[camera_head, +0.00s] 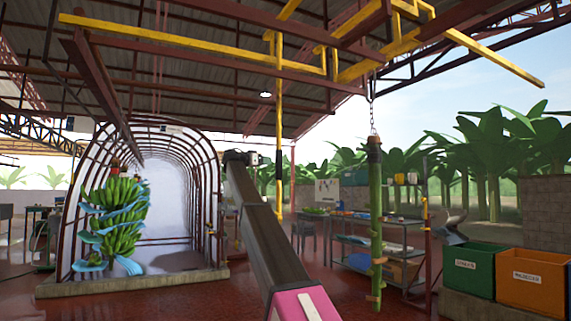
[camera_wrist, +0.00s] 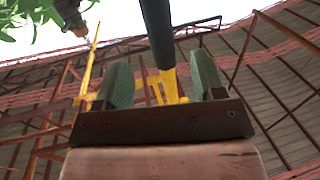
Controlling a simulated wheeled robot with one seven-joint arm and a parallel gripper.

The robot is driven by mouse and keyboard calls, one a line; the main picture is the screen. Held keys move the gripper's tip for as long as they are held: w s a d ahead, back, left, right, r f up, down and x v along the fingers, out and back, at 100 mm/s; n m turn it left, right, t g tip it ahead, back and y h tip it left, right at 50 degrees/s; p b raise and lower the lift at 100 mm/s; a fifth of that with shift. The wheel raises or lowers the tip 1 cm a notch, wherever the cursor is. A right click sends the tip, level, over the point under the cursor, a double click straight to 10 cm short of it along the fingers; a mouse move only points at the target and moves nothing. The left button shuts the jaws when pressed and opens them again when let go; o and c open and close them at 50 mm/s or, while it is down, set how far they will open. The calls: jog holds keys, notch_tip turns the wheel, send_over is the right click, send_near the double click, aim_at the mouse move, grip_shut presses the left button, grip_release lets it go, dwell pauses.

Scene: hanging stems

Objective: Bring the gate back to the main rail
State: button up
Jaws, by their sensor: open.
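Yellow overhead rails (camera_head: 190,40) run under the roof in the head view, with a short yellow section (camera_head: 378,58) set at an angle near the middle. I cannot tell for sure which piece is the gate. A thin yellow pole (camera_head: 279,130) hangs down from the rails, right of my gripper (camera_head: 254,158). In the wrist view my gripper (camera_wrist: 162,80) is open, its two green pads apart. A dark bar (camera_wrist: 157,30) with yellow beyond it shows in the gap between the pads. I cannot tell whether it touches them.
A banana bunch (camera_head: 122,218) with blue wrapping hangs at the left by an arched tunnel frame (camera_head: 210,180). A bare green stem (camera_head: 375,220) hangs from a chain at the right. A shelf table (camera_head: 385,235), a green crate (camera_head: 467,267) and an orange crate (camera_head: 534,282) stand behind and right.

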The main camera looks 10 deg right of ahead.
aim_at(277, 161)
jog(key=x, duration=0.7)
jog(key=r+x, duration=0.1)
jog(key=x, duration=0.3)
jog(key=shift+r, duration=0.1)
grip_shut()
